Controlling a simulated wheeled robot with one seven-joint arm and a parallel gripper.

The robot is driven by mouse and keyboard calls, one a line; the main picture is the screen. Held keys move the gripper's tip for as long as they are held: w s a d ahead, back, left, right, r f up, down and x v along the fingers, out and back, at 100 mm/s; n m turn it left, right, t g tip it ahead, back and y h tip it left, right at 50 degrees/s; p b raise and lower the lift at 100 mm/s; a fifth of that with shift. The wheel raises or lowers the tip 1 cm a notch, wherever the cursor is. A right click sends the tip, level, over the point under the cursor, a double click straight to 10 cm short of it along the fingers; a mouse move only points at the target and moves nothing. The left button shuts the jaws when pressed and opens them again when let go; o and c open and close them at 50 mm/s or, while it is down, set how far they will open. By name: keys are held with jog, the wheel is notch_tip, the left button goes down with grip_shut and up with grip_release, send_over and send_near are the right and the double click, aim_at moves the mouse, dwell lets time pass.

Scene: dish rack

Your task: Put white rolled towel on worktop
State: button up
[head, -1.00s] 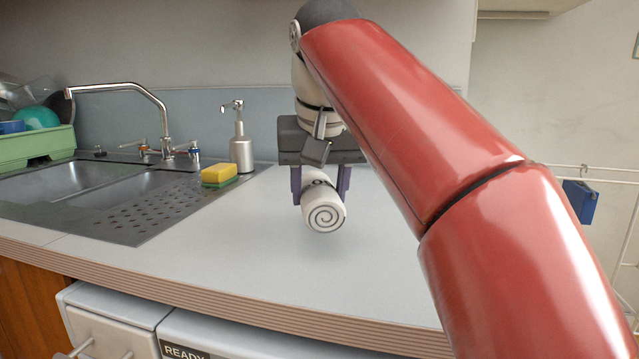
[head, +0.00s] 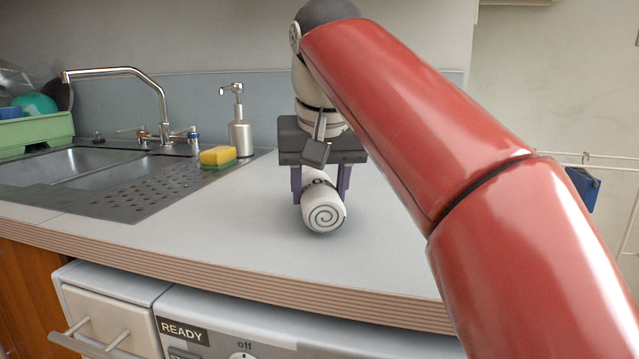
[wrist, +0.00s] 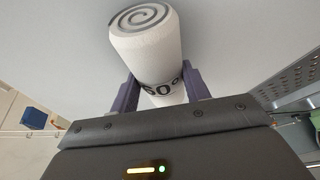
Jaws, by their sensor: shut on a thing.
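The white rolled towel (head: 325,213) has a dark spiral on its end and dark print on its side. It also shows in the wrist view (wrist: 150,48), with the spiral end at the top. My gripper (head: 320,185) is shut on it, one purple finger on each side; the fingers also show in the wrist view (wrist: 160,92). The pale grey worktop (head: 230,240) lies under the towel. The towel is very low over the worktop or touching it; I cannot tell which.
A yellow and green sponge (head: 218,157) and a soap dispenser (head: 239,125) stand left of the gripper, by the metal sink (head: 90,185). A green dish rack (head: 38,132) is at the far left. The worktop around the towel is clear.

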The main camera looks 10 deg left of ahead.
jog(key=shift+f, duration=0.35)
dwell(0.4)
jog(key=o, duration=1.1)
jog(key=p+v, duration=0.3)
jog(key=v, duration=0.4)
jog(key=shift+s+r, duration=0.15)
jog(key=shift+r, duration=0.2)
grip_shut()
jog(key=shift+s, duration=0.1)
dwell(0.7)
